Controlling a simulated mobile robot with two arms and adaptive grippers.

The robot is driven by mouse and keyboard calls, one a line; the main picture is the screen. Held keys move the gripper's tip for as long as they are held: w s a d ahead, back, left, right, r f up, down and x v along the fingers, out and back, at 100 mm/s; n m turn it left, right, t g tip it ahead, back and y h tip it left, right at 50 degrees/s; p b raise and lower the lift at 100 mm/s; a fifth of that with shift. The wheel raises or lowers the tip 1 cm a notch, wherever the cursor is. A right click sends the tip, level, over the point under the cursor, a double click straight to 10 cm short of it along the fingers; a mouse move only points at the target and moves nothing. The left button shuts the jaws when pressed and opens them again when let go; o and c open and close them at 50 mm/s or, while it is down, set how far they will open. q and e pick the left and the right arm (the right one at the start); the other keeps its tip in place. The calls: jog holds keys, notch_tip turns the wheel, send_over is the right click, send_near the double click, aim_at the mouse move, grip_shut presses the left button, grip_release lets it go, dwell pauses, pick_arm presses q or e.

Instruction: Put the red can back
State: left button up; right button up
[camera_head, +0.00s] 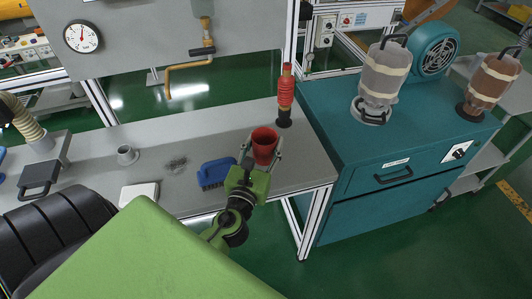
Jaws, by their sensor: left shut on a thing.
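The red can (264,150) looks like an open-topped cup with a dark inside and stands about upright above the front right part of the grey bench (225,140). My left gripper (262,142) is shut on it, with one finger on each side. I cannot tell whether the can's bottom touches the bench, because the gripper hides its lower part. My right gripper is not in view.
A red ribbed piece on a black base (285,117) stands behind the can. A blue brush (215,173) lies left of my gripper. A grey cup (126,155), dark crumbs (176,164) and a white box (139,195) are further left. A teal cabinet (340,140) adjoins on the right.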

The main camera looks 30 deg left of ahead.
aim_at(266, 152)
pick_arm(q)
jog(key=shift+w+a+f, duration=0.3)
jog(key=shift+w+f, duration=0.25)
jog(key=shift+f, duration=0.15)
jog(key=f+b, duration=0.2)
jog(key=f, duration=0.1)
jog(key=shift+w+a+f, duration=0.15)
jog(key=shift+w+f, duration=0.05)
jog(key=shift+w, duration=0.15)
jog(key=shift+f+b, duration=0.3)
jog(key=shift+b, duration=0.05)
jog(key=shift+f, duration=0.15)
jog(key=o, duration=0.8)
jog(key=shift+o, duration=0.2)
